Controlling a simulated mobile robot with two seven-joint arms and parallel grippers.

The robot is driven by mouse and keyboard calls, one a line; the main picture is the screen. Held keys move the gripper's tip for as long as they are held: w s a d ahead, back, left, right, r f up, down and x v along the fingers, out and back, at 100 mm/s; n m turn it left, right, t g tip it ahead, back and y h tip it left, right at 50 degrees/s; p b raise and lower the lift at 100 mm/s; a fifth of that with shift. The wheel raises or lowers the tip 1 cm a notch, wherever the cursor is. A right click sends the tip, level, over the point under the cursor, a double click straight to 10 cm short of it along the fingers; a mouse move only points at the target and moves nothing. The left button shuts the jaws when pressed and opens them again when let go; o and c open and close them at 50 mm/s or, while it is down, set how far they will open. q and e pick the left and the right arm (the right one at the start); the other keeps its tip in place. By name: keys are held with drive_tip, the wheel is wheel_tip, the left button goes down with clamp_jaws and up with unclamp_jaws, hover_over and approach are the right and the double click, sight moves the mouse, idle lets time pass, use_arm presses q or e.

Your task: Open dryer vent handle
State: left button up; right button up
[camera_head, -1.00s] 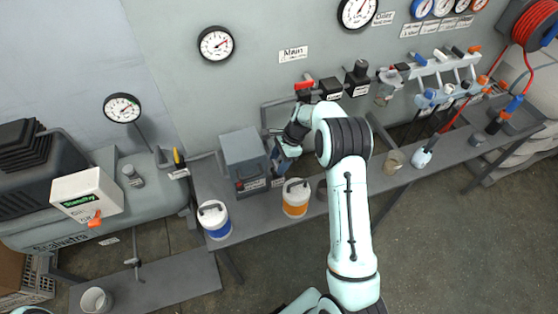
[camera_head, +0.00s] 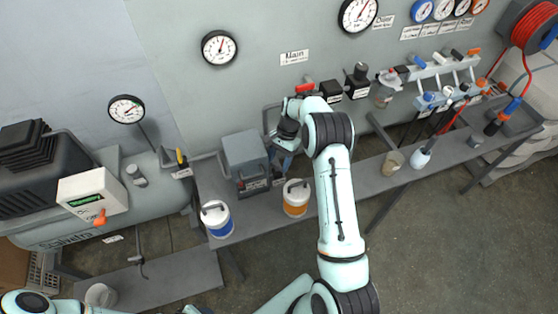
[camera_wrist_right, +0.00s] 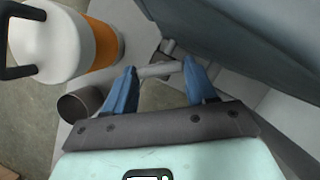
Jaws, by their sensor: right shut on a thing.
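The grey box-shaped unit (camera_head: 246,158), which looks like the dryer, stands on the bench at the wall; its label is too small to read. My right gripper (camera_head: 284,160) is at its right side, pointing down, with blue fingers partly hidden by my wrist. In the right wrist view, my right gripper (camera_wrist_right: 160,72) has its two blue fingers at the two ends of a short grey metal handle (camera_wrist_right: 157,70). The handle joins a small dark fitting below the grey body (camera_wrist_right: 245,45). My left gripper is out of view; part of my left arm shows at the lower left.
A white canister with an orange band (camera_head: 295,198) stands close to the right gripper and fills the wrist view's upper left (camera_wrist_right: 55,40). A blue-banded canister (camera_head: 216,218) is left of it. A dark cup (camera_wrist_right: 80,103) is beside the gripper. Pipes run behind.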

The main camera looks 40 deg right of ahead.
idle(0.5)
drive_tip(key=o, duration=1.1)
drive_tip(key=shift+c, duration=0.2)
